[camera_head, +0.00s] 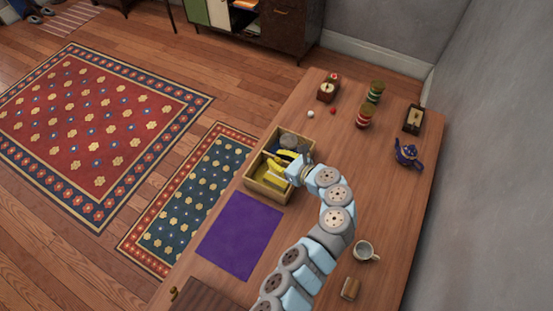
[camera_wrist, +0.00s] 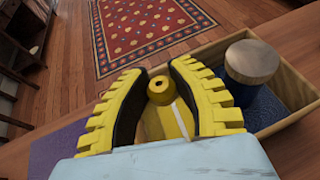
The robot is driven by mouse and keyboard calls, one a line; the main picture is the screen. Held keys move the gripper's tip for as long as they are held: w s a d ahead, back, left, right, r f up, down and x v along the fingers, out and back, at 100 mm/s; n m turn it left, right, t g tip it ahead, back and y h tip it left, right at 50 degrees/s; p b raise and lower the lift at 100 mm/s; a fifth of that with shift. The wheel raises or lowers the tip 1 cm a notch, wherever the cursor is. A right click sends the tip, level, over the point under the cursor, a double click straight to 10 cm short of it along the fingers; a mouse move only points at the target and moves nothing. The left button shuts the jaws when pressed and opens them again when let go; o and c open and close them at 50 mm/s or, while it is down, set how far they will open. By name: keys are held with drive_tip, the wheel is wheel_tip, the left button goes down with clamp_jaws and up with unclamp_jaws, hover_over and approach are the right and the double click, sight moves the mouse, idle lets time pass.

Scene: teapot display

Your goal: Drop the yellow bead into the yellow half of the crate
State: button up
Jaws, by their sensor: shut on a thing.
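The yellow bead (camera_wrist: 160,88), with a dark hole in its top, is pinched between the two yellow, black-padded fingers of my gripper (camera_wrist: 160,84). In the head view my gripper (camera_head: 281,161) is over the wooden crate (camera_head: 264,192), and the bead cannot be made out there. The crate has a yellow half (camera_head: 258,172) nearer the purple mat and a blue half farther off. In the wrist view a yellow surface with a pale strip shows below the bead. I cannot tell how high the bead is above the crate floor.
A jar with a tan lid (camera_wrist: 251,60) stands in the blue half (camera_wrist: 262,108). A purple mat (camera_head: 239,234) lies beside the crate. A blue teapot (camera_head: 407,154), a cup (camera_head: 365,251) and two jars (camera_head: 365,117) stand farther right.

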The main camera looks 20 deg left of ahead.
drive_tip(key=shift+f+b, duration=0.95)
drive_tip(key=shift+f, duration=0.2)
drive_tip(key=o, duration=0.8)
drive_tip(key=shift+d+r, duration=0.1)
drive_tip(key=shift+d, duration=0.05)
drive_tip(key=v, duration=1.1)
drive_tip(key=shift+s+d+r, duration=0.1)
drive_tip(key=shift+d, duration=0.25)
